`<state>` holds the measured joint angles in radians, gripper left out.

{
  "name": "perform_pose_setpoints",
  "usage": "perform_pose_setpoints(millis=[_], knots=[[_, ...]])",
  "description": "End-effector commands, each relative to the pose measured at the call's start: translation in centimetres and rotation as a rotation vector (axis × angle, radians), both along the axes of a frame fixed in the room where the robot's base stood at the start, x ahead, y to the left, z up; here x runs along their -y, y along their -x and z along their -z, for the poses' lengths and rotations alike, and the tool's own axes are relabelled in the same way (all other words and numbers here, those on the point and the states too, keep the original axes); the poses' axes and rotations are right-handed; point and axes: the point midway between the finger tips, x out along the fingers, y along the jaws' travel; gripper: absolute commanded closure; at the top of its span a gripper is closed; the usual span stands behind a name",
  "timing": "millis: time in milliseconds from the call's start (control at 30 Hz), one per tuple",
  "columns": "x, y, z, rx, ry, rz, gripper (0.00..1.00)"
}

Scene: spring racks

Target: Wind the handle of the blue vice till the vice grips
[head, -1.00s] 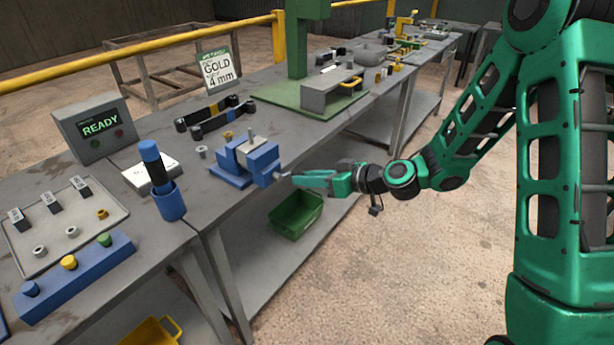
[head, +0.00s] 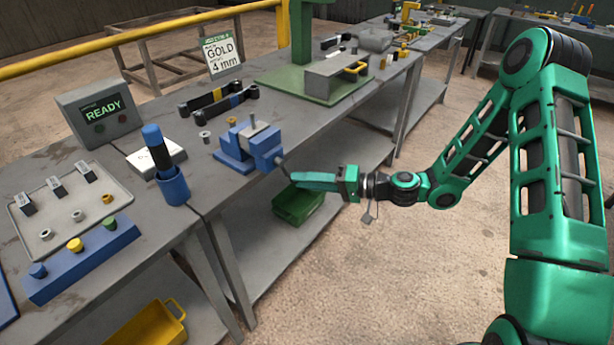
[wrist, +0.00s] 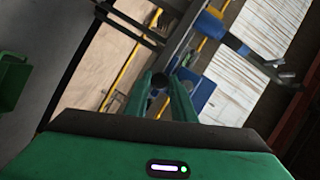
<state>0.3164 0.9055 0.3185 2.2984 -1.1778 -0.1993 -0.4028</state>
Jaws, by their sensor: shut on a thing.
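The blue vice (head: 262,150) is fixed near the front edge of the bench, with a grey block (head: 252,131) at its top. Its grey handle (head: 283,165) sticks out at the front, over the bench edge. My gripper (head: 291,177) reaches in from the right and is shut on the handle. In the wrist view the green fingers (wrist: 168,92) close around a dark round end (wrist: 160,81) of the handle, and part of the blue vice (wrist: 197,90) shows just beyond. I cannot tell whether the vice jaws touch the block.
A blue cup with a dark, blue-topped tool (head: 173,187) stands left of the vice. Black clamps (head: 219,105) lie behind it. A green bin (head: 297,205) sits on the lower shelf.

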Motion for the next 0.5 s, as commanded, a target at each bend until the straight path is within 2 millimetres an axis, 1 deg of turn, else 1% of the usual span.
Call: perform_pose_setpoints(millis=[33, 300, 500], knots=[[0.2, 0.1, 0.8, -0.042, -0.018, 0.007, 1.0], [-0.7, 1.2, 1.2, -0.233, -0.167, 0.004, 1.0], [-1.3, 1.9, 1.2, -0.345, -0.254, 0.004, 1.0]])
